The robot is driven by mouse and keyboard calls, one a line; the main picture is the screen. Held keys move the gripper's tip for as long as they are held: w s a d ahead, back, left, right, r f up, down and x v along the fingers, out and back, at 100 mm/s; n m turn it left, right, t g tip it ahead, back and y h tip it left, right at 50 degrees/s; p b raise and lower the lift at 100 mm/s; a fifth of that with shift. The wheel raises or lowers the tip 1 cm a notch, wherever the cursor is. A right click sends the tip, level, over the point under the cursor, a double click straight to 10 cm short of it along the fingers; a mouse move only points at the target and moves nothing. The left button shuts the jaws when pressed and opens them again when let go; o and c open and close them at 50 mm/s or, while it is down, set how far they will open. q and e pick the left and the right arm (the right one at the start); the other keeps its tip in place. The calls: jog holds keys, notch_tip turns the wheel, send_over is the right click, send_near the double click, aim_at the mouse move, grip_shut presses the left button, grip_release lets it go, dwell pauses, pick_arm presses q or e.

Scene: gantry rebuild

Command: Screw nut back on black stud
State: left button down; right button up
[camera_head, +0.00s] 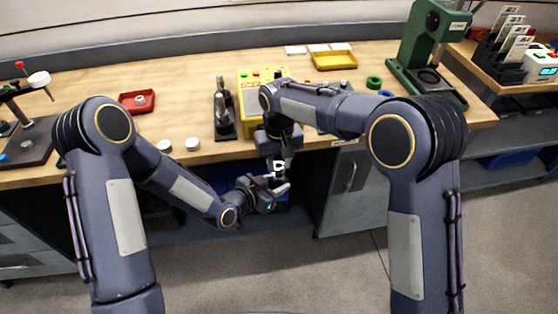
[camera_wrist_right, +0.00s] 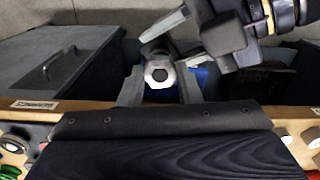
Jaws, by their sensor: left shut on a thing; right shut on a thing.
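A silver hexagonal piece with a dark round centre (camera_wrist_right: 158,74), which looks like the nut, sits between the fingers of my right gripper (camera_wrist_right: 160,88) in the right wrist view. In the head view my right gripper (camera_head: 279,166) points down, shut on a small pale piece in front of the bench edge. My left gripper (camera_head: 279,185) comes in from the left just below it. Its pale finger (camera_wrist_right: 164,26) reaches close to the hexagonal piece. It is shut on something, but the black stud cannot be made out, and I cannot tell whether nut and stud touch.
The wooden bench (camera_head: 188,105) carries a red tray (camera_head: 137,108), white round pieces (camera_head: 165,146), a yellow box (camera_head: 250,84), a yellow tray (camera_head: 334,66), a green ring (camera_head: 374,82) and a green press (camera_head: 426,45). Grey cabinets (camera_head: 349,181) stand below. Both grippers are in front of the bench edge.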

jog(key=m, duration=0.6)
jog(key=shift+m, duration=0.3)
jog(key=m, duration=0.5)
jog(key=shift+m, duration=0.3)
jog(key=m, duration=0.5)
jog(key=shift+m, duration=0.3)
jog(key=m, duration=0.6)
jog(key=shift+d+f, duration=0.1)
jog(key=o, duration=1.8)
